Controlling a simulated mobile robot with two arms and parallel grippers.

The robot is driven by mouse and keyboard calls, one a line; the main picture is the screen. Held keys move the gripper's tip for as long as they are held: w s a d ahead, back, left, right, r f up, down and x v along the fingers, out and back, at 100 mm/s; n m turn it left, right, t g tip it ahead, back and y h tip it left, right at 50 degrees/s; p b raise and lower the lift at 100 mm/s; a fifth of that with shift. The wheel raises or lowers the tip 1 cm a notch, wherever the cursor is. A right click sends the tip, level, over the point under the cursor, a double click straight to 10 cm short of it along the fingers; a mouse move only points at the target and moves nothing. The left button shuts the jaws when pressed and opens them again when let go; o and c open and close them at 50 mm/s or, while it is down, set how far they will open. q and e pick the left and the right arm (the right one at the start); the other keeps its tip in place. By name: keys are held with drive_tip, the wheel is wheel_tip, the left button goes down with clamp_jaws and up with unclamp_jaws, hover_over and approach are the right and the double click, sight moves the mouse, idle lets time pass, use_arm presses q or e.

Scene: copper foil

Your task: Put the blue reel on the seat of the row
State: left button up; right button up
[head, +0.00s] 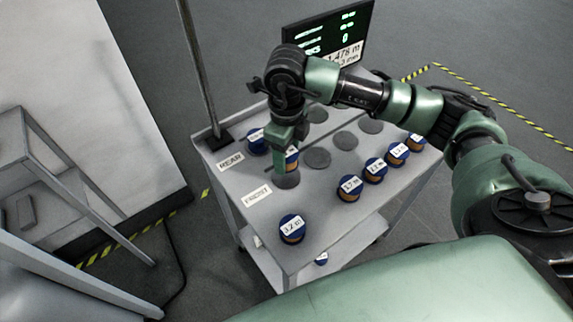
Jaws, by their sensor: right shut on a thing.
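My right gripper (289,168) points down over the left part of the cart top and is shut on a blue reel (292,155), mostly hidden by the fingers. A dark round seat (287,181) shows just below the fingers, near the FRONT label (257,196). I cannot tell whether the held reel touches the seat. Other round grey seats (317,158) are bare on the cart top, such as one farther back (345,140). Another blue-topped reel (257,139) stands by the REAR label (230,162). My left gripper is not in view.
A blue-topped reel marked 3.2 (292,229) stands near the cart's front corner. Several labelled reels (350,188) line the right side. A pole (198,65) and a display screen (335,38) rise at the back. A reel (321,258) sits on the lower shelf.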

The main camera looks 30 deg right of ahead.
sight(286, 177)
wheel_tip(286, 177, down, 5)
drive_tip(key=shift+r+p, duration=0.1)
drive_tip(key=shift+p, duration=0.35)
drive_tip(key=shift+f, duration=0.4)
drive_tip(key=shift+f, duration=0.15)
drive_tip(key=o, duration=1.4)
drive_tip(key=shift+c, duration=0.2)
